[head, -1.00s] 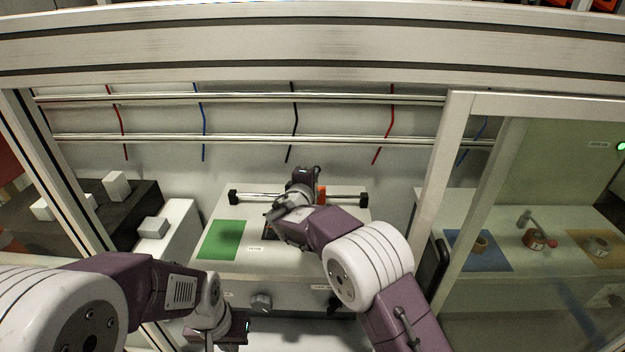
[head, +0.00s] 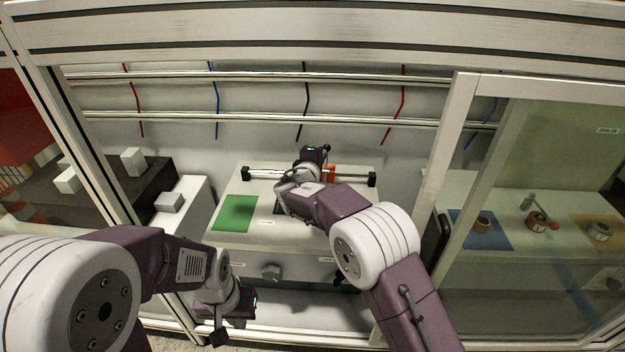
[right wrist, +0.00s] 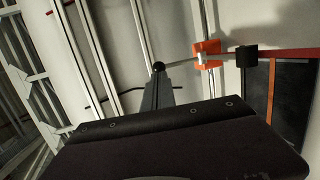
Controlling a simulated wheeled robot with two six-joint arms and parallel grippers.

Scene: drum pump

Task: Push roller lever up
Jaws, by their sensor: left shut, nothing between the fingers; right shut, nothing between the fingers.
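The roller rail (head: 275,176) runs between two black end blocks at the back of the white work surface. An orange block (head: 331,173) sits on it; it also shows in the right wrist view (right wrist: 207,53). A thin lever rod runs from this block to a black ball knob (right wrist: 158,66). My right gripper (head: 317,152) is shut and empty beside the orange block. In the right wrist view its narrow fingertips (right wrist: 159,82) are just below the knob; I cannot tell whether they touch. My left gripper (head: 222,334) is shut and empty at the front, below the work surface.
White blocks (head: 132,161) stand on a dark surface at left. A glass panel frame (head: 446,160) stands at right. Horizontal bars (head: 300,118) cross the back wall.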

